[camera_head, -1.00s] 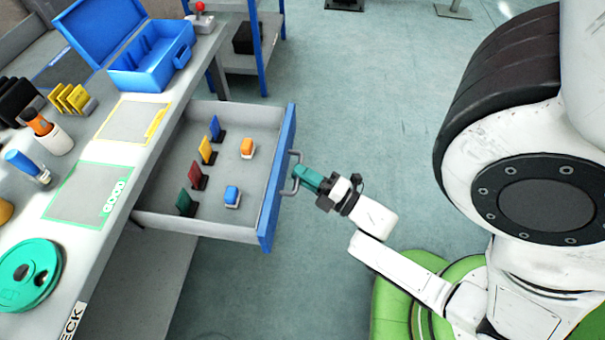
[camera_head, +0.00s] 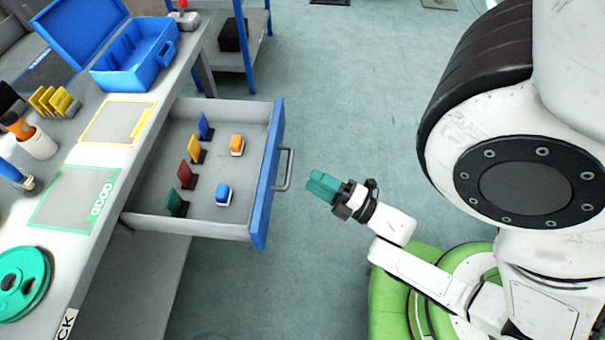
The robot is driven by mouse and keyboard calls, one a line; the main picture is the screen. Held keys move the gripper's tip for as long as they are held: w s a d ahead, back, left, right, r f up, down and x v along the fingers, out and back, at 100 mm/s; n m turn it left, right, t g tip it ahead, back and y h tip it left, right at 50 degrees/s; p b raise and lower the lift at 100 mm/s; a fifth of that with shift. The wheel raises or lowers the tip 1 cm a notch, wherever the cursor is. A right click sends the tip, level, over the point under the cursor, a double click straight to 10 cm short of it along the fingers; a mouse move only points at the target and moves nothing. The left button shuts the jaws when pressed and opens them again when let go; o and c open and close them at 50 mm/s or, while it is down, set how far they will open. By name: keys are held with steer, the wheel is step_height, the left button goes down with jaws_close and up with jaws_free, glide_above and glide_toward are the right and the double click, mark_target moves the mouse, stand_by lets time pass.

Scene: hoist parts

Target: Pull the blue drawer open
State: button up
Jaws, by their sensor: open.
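The blue drawer front (camera_head: 268,180) stands well out from under the workbench, so the drawer's grey inside shows. Its grey bar handle (camera_head: 289,168) is on the outer face.
The workbench (camera_head: 133,150) carries an open blue case (camera_head: 128,68), a yellow-edged mat (camera_head: 118,121), a green-edged mat (camera_head: 75,198) and green discs (camera_head: 22,282). A blue-framed shelf (camera_head: 252,62) stands behind. The floor right of the drawer is clear.

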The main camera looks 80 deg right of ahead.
steer(key=v, duration=0.4)
stand_by(0.7)
